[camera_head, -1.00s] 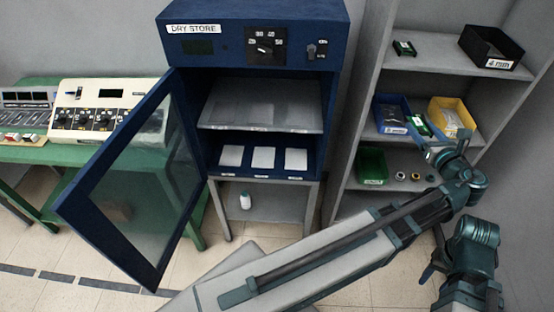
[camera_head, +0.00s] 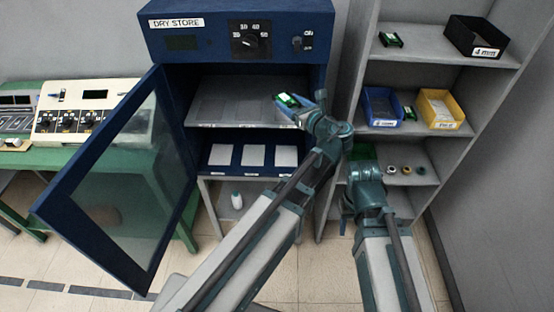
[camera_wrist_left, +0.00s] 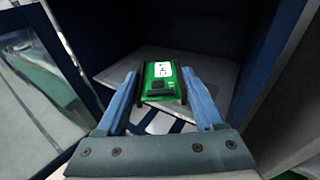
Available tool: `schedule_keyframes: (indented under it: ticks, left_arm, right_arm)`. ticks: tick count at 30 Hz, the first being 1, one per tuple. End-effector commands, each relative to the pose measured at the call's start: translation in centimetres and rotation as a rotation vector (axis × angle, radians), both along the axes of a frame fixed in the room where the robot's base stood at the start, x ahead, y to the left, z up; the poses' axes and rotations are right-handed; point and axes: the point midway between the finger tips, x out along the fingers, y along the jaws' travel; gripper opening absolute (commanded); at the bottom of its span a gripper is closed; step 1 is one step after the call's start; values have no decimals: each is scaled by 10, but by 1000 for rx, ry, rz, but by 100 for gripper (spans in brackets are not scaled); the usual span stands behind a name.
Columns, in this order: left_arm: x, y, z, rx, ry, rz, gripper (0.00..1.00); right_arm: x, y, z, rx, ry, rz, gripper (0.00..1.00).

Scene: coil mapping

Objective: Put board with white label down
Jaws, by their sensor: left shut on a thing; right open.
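The board with the white label (camera_head: 288,100) is green and sits at the tips of my left gripper (camera_head: 294,108), in front of the right part of the dry store's upper shelf (camera_head: 235,102). In the left wrist view the board (camera_wrist_left: 159,70) is between the two blue fingers, label facing the camera, with the grey shelf (camera_wrist_left: 205,73) beyond it. I cannot tell whether the board touches the shelf. My right gripper (camera_head: 352,200) is low in front of the rack; its fingers are hard to make out.
The dry store's glass door (camera_head: 110,190) stands open to the left. Its lower level holds white pads (camera_head: 253,155). The rack at right holds a blue bin (camera_head: 382,107), a yellow bin (camera_head: 440,109), a black bin (camera_head: 475,38) and another board (camera_head: 391,40).

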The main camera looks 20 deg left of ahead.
Motion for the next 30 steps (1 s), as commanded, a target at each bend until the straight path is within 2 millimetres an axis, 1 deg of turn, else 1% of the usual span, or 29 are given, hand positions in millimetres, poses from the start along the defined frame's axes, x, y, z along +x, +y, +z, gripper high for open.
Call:
schedule_keyframes:
  ticks: [1,6,20,24,27,30]
  left_arm:
    - [-1,3,-30,-2,1,-17,15]
    - [2,7,-87,-5,5,-102,15]
    - [4,10,-225,-8,8,-327,15]
    - [3,9,-268,-7,7,-395,15]
    - [1,7,-296,-5,5,-442,15]
    - [-1,6,-321,-3,3,-483,15]
  right_arm:
    - [0,0,-29,0,0,0,50]
    - [0,0,-85,0,0,0,50]
    - [0,0,-222,0,0,0,50]
    - [0,0,-266,0,0,0,50]
    - [0,0,-295,-1,0,0,50]
    - [0,0,-320,-1,0,0,50]
